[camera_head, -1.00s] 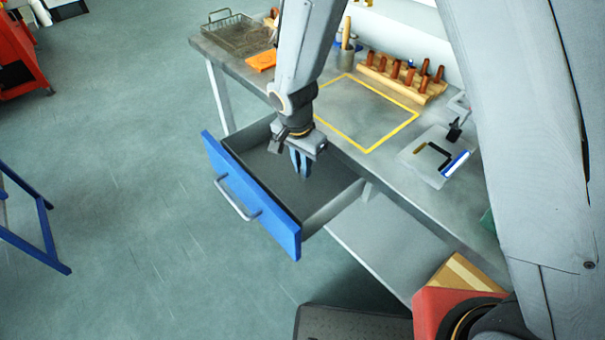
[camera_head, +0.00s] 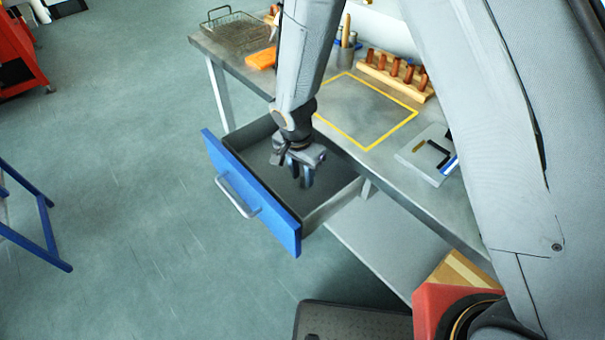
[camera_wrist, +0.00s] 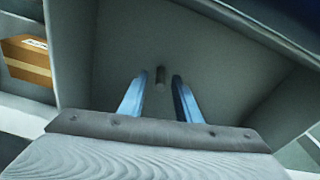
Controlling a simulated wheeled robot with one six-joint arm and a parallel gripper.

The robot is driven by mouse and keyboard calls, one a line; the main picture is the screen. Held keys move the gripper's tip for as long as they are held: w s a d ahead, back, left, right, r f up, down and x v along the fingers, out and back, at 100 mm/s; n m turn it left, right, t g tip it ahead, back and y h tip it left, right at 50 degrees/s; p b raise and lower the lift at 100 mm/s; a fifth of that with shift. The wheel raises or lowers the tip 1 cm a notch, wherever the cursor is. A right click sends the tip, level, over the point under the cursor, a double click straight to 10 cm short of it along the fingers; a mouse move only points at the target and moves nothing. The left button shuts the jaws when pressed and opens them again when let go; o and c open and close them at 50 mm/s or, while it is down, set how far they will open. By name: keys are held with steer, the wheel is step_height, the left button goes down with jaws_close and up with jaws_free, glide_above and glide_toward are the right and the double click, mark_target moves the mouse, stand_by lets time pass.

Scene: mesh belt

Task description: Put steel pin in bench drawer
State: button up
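The bench drawer is pulled out, with a blue front (camera_head: 252,196) and a dark grey floor (camera_head: 265,170). My gripper (camera_head: 306,183) points down inside it. In the wrist view, my gripper (camera_wrist: 160,82) has its blue fingers spread with a gap between them. The steel pin (camera_wrist: 160,77), a small grey cylinder, shows in that gap against the drawer floor, apart from both fingers. I cannot tell whether it stands or lies. The pin is not visible in the head view.
The bench top (camera_head: 345,85) carries a yellow outlined square, a wire basket (camera_head: 232,32), an orange block (camera_head: 261,58) and a wooden rack (camera_head: 395,75) with several handles. A cardboard box (camera_wrist: 27,60) shows left in the wrist view.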

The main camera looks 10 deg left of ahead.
steer(key=shift+r, duration=0.6)
step_height(320, 180, up, 11)
steer(key=s+b, duration=0.1)
steer(key=b, duration=0.1)
steer(key=shift+s+a, duration=0.15)
steer(key=shift+a, duration=0.2)
